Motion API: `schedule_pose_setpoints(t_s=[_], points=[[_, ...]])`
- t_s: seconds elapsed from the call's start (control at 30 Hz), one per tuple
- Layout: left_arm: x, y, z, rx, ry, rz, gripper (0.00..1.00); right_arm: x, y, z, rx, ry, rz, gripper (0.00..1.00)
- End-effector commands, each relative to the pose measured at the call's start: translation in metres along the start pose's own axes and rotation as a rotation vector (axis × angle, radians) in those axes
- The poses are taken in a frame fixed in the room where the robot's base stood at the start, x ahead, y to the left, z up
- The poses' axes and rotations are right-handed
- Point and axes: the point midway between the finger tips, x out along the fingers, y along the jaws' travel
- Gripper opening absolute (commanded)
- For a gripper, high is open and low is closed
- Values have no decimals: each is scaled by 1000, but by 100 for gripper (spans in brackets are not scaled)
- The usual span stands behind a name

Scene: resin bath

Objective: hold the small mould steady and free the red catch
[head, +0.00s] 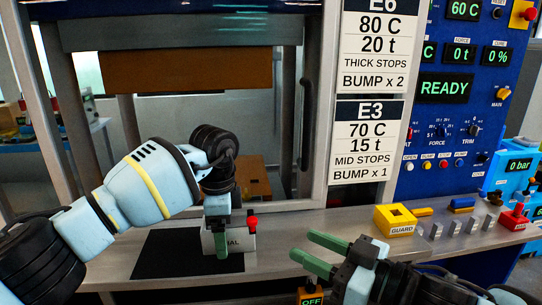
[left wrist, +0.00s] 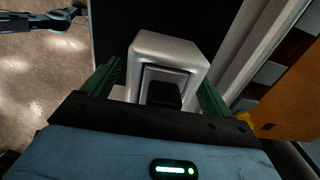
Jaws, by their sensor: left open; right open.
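The small mould (head: 243,241) is a pale silver block with dark lettering, partly hidden behind my left gripper. The red catch (head: 252,222) stands up at its right side. In the left wrist view the mould (left wrist: 186,50) shows as a rounded silver frame around a dark middle; the red catch does not show there. My left gripper (left wrist: 158,76) is open, one green finger on each side of the mould; whether they touch it I cannot tell. My right gripper (head: 306,246) is open and empty, its green fingers pointing left, to the right of the mould and apart from it.
A black mat (head: 165,258) lies on the metal bench left of the mould. A yellow guard block (head: 395,220) and several small metal pieces stand to the right. The press frame rises behind, with an orange-brown block (head: 185,70) hanging in it. An OFF box (head: 310,298) is at the front edge.

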Motion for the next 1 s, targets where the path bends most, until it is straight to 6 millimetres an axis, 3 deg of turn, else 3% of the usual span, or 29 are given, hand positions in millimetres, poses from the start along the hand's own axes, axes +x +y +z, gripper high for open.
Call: schedule_pose_setpoints(t_s=[0.27,0.7,1.0], points=[[-11,0,0,0,1,-3,85,0,0,0,0,0,0,41],[-92,0,0,-1,1,-3,85,0,0,0,0,0,0,41],[-119,0,0,-1,0,0,85,0,0,0,0,0,0,41]])
